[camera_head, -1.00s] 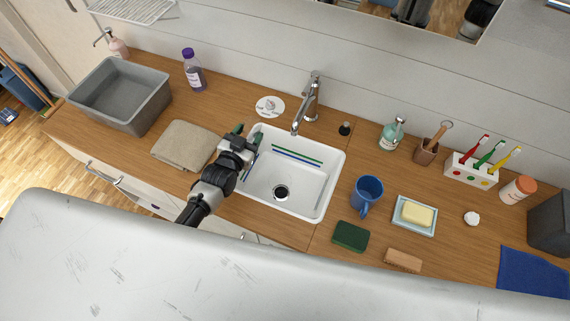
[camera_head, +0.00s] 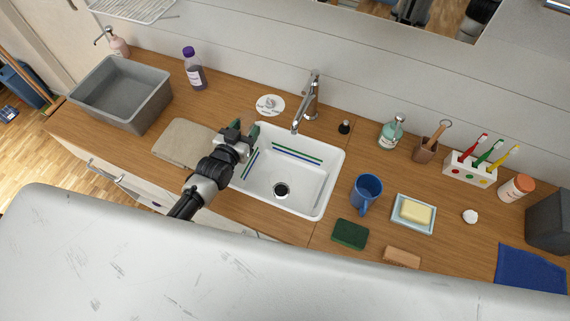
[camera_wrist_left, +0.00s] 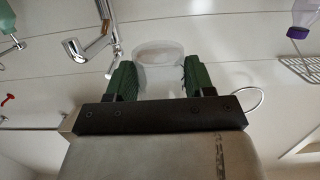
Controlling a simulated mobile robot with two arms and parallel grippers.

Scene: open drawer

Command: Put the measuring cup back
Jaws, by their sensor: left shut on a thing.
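My left gripper (camera_head: 244,130) is over the left rim of the white sink, beside the folded cloth. In the left wrist view its two green fingers (camera_wrist_left: 160,80) are shut on a clear, translucent measuring cup (camera_wrist_left: 158,52), one finger on each side. In the head view I cannot make out the cup, hidden or lost at the fingers. A round white marker (camera_head: 270,105) with a small picture on it lies on the counter behind the sink, left of the tap, with nothing standing on it. My right gripper is not in view.
The tap (camera_head: 311,97) rises behind the sink (camera_head: 318,200). A purple-capped bottle (camera_head: 194,69) and grey tub (camera_head: 122,95) stand left; a folded cloth (camera_head: 183,143) lies nearer. A blue mug (camera_head: 367,190), soap dish (camera_head: 398,224) and toothbrush holder (camera_head: 470,170) are right of the sink.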

